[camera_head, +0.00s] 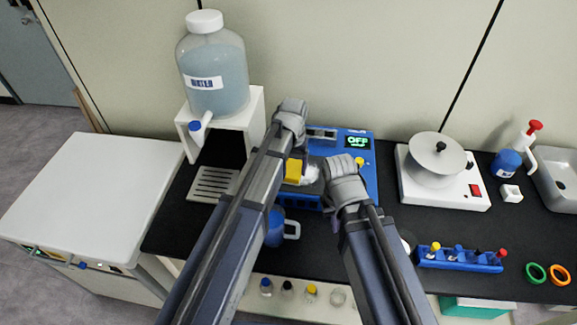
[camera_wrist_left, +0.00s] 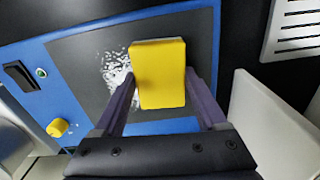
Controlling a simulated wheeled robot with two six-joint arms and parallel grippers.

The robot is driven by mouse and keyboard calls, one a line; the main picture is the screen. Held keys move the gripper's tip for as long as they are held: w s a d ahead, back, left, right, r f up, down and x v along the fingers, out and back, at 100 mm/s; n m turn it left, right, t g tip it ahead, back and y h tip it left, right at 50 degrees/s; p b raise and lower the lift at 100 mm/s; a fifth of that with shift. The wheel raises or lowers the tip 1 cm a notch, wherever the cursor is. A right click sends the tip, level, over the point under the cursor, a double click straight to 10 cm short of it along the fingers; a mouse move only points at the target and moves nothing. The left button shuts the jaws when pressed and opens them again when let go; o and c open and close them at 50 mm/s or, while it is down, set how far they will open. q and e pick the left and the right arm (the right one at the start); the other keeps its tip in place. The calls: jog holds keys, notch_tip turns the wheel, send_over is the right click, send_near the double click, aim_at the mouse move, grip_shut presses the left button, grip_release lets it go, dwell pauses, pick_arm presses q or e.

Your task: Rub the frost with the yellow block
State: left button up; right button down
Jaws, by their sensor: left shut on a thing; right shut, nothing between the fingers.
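The yellow block (camera_head: 293,171) is held between the fingers of my left gripper (camera_head: 297,158), which is shut on it. In the left wrist view the block (camera_wrist_left: 159,72) is over the dark plate (camera_wrist_left: 82,45) of the blue machine, at the edge of the white frost (camera_wrist_left: 116,68). I cannot tell whether it touches the plate. The frost (camera_head: 312,175) shows in the head view just right of the block. My right gripper (camera_head: 338,168) is shut and empty, just right of the frost; its fingertips are mostly hidden.
The blue machine (camera_head: 369,172) has a display reading OFF (camera_head: 357,142) and a yellow knob (camera_wrist_left: 57,127). A water bottle on a white stand (camera_head: 254,110) is at its left, a blue mug (camera_head: 275,228) in front. A white stirrer-like device (camera_head: 447,185) and a tube rack (camera_head: 459,259) are right.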

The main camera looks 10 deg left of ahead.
aim_at(316, 174)
pick_arm(q)
jog(key=shift+d+f, duration=0.15)
jog(key=shift+d, duration=1.75)
jog(key=shift+d, duration=1.95)
jog(key=shift+w, duration=0.1)
jog(key=shift+w, duration=0.6)
